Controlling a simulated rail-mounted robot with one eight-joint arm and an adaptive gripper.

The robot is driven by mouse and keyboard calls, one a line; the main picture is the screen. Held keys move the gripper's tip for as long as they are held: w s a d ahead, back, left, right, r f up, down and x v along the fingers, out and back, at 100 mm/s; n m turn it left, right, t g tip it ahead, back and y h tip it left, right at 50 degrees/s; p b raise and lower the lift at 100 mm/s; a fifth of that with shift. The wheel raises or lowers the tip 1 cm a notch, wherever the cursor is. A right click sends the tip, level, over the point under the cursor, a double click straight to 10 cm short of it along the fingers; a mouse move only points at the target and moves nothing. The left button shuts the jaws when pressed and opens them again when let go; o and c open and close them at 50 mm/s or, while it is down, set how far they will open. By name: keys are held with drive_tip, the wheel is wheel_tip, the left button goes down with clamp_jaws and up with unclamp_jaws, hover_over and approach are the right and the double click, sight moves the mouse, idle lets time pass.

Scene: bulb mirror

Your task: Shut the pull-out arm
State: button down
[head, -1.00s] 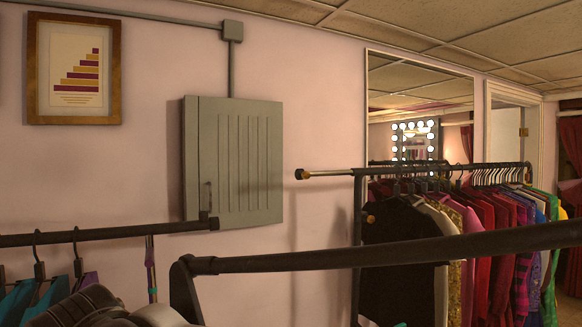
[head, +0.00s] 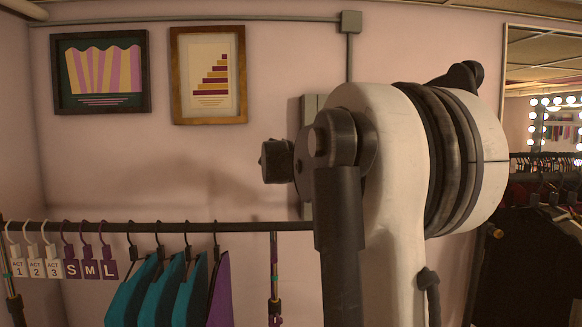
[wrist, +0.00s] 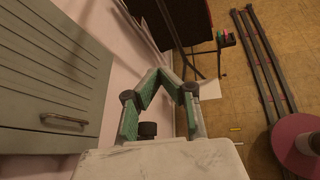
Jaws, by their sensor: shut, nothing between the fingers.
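My gripper (wrist: 160,76) has its green-padded fingers shut with nothing between the tips in the wrist view. It lies just right of the grey cabinet (wrist: 50,75) and points toward a rack hung with dark clothes. In the head view my white arm link covers the middle, so the gripper fingers and the rack's pull-out arm cannot be made out there. A dark round piece (wrist: 147,130) shows between the finger bases in the wrist view. I cannot tell whether it is the pull-out arm's end cap or part of my gripper.
A near rail (head: 190,227) carries tags and teal garments (head: 150,290) at left. Dark clothes (head: 515,265) hang at right before a mirror (head: 545,90). Long dark bars (wrist: 265,65) and a pink disc (wrist: 300,145) lie right of the gripper. The wall is close.

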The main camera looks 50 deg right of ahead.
drive_tip(key=s+d+r+g+p, duration=0.2)
drive_tip(key=s+d+r+g, duration=0.15)
drive_tip(key=d+r, duration=0.4)
drive_tip(key=w+f+p+x, duration=0.1)
drive_tip(key=p+x, duration=0.2)
drive_tip(key=x, duration=1.2)
drive_tip(key=shift+d+n, duration=0.35)
drive_tip(key=shift+n, duration=0.05)
drive_tip(key=shift+f, duration=0.1)
